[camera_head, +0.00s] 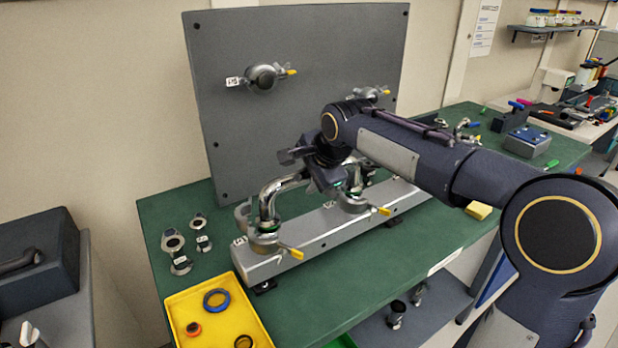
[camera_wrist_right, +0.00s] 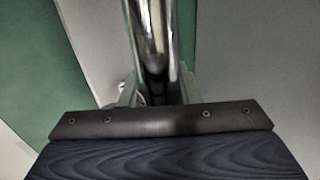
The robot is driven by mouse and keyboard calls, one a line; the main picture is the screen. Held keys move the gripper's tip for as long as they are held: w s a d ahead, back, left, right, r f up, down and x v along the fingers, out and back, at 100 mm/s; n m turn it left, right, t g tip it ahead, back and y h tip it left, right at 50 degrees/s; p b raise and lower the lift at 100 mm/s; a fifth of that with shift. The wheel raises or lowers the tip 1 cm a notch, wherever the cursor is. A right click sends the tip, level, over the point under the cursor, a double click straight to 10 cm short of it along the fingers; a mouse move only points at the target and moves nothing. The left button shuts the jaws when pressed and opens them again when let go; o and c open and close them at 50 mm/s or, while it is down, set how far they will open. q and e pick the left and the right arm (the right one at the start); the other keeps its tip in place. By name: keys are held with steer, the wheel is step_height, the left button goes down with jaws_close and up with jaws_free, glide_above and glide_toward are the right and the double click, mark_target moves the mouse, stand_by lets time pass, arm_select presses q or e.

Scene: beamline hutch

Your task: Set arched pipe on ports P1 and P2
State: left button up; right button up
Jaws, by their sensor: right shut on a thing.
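The arched pipe (camera_head: 272,195) is a shiny metal tube with a bend, seen in the head view above the grey rail (camera_head: 315,228) on the bench. Its left leg comes down at the clamp port at the rail's left end (camera_head: 264,241), and its other leg is near a second clamp port (camera_head: 354,202). I cannot tell whether both ends are fully seated. My right gripper (camera_head: 322,168) is shut on the pipe's upper part. In the right wrist view the pipe (camera_wrist_right: 153,45) runs up from between the fingers. My left gripper is not in view.
A grey upright panel (camera_head: 300,95) with clamp ports (camera_head: 263,78) stands behind the rail. A yellow tray (camera_head: 215,312) with rings sits at the front left. Small fittings (camera_head: 174,242) stand on the green bench (camera_head: 185,205).

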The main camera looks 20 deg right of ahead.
steer(key=o, duration=1.1)
steer(key=shift+o, duration=0.2)
steer(key=a+v, duration=0.1)
steer(key=v, duration=0.7)
steer(key=s+a+f+n+y, duration=0.1)
steer(key=s+f+n, duration=0.4)
steer(key=s, duration=0.3)
steer(key=s+a+f+n+y+p, duration=0.1)
steer(key=s+a+f+n, duration=0.1)
steer(key=s+f+n, duration=0.3)
steer(key=s+a+f+n+g, duration=0.1)
steer(key=s+f+n, duration=0.3)
steer(key=s, duration=0.9)
step_height(320, 180, down, 3)
steer(key=shift+a+r+n+y, duration=0.1)
steer(key=shift+a+n+y, duration=0.3)
steer(key=shift+a, duration=0.2)
